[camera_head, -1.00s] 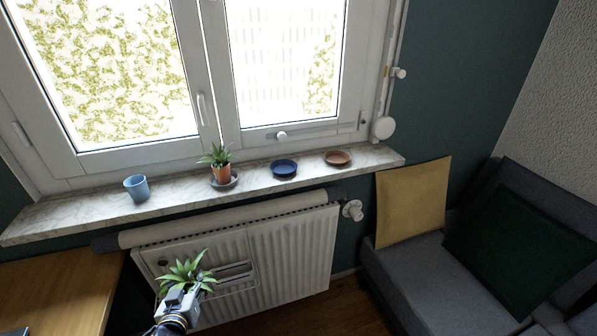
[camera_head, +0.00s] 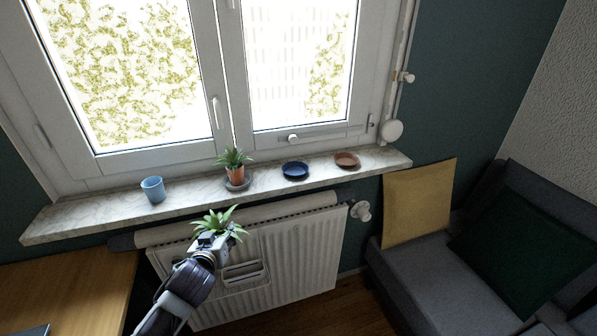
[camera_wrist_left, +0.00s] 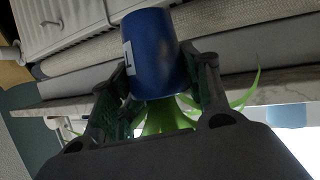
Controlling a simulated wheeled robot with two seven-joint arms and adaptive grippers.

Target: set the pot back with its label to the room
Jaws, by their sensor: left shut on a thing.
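My left gripper (camera_head: 207,243) is shut on a blue pot (camera_wrist_left: 150,48) holding a green leafy plant (camera_head: 222,224). It holds the pot in front of the radiator, below and apart from the sill. In the left wrist view the pot stands between the two fingers (camera_wrist_left: 160,75), with the leaves at its lower end in that picture. A white label (camera_wrist_left: 127,57) shows on the pot's left side there, beside the left finger. In the head view the gripper hides the pot. A blue saucer (camera_head: 295,171) lies empty on the windowsill (camera_head: 205,192). My right gripper is not in view.
On the sill stand a light blue cup (camera_head: 152,190), a terracotta pot (camera_head: 236,174) with a plant on a grey saucer, and an empty terracotta saucer (camera_head: 346,160). The window handle (camera_head: 215,112) is above. The radiator (camera_head: 300,250) is below. A sofa (camera_head: 420,265) stands right.

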